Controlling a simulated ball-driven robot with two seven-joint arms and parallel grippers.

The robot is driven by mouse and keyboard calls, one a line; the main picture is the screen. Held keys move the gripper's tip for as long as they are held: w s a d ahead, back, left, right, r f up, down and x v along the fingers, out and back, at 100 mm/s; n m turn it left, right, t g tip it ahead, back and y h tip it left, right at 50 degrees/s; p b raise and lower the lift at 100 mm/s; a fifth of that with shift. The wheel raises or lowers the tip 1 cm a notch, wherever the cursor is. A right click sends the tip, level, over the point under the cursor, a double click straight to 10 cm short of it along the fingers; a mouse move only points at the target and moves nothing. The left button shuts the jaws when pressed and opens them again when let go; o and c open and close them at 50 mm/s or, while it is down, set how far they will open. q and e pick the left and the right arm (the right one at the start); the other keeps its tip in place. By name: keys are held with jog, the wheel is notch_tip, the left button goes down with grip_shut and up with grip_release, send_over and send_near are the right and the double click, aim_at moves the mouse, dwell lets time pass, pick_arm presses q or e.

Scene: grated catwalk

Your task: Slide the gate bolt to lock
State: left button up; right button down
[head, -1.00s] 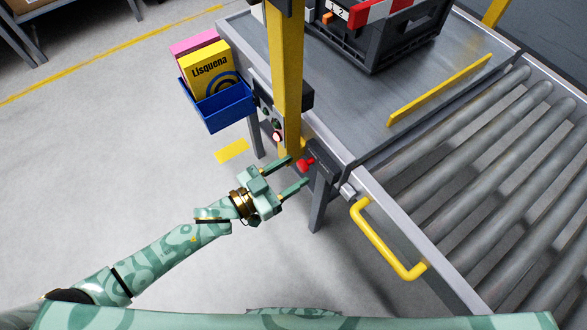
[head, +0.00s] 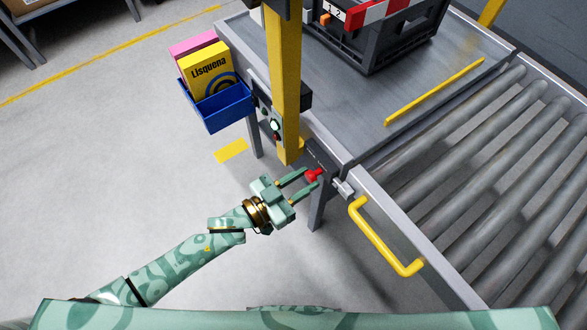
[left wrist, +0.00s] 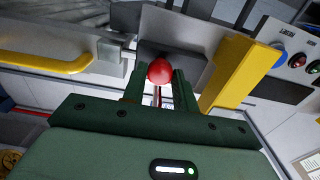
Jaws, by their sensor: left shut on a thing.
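The gate bolt's red knob (head: 314,175) sticks out from a dark bolt housing (head: 318,154) beside the yellow post. A grey metal catch (head: 344,189) lies just right of the housing, by the corner of the roller gate with its yellow handle (head: 385,243). My left gripper (head: 312,179) is shut on the red knob, one finger on each side. In the left wrist view the red knob (left wrist: 160,71) sits between the fingertips, with the dark housing (left wrist: 190,62) behind it. The fingers and knob hide the bolt's rod. My right gripper is not in view.
A blue bin (head: 218,108) with boxes hangs at the table's left. A dark crate (head: 370,40) stands on the table.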

pick_arm(q)
jog(key=shift+s+d, duration=0.25)
jog(key=shift+s, duration=0.15)
jog(key=shift+f, duration=0.1)
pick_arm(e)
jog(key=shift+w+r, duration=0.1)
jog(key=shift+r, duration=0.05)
pick_arm(q)
jog(key=o, duration=1)
jog(key=shift+s+a, duration=0.1)
jog(key=shift+a, duration=0.1)
jog(key=p+v, duration=0.3)
jog(key=v, duration=1.3)
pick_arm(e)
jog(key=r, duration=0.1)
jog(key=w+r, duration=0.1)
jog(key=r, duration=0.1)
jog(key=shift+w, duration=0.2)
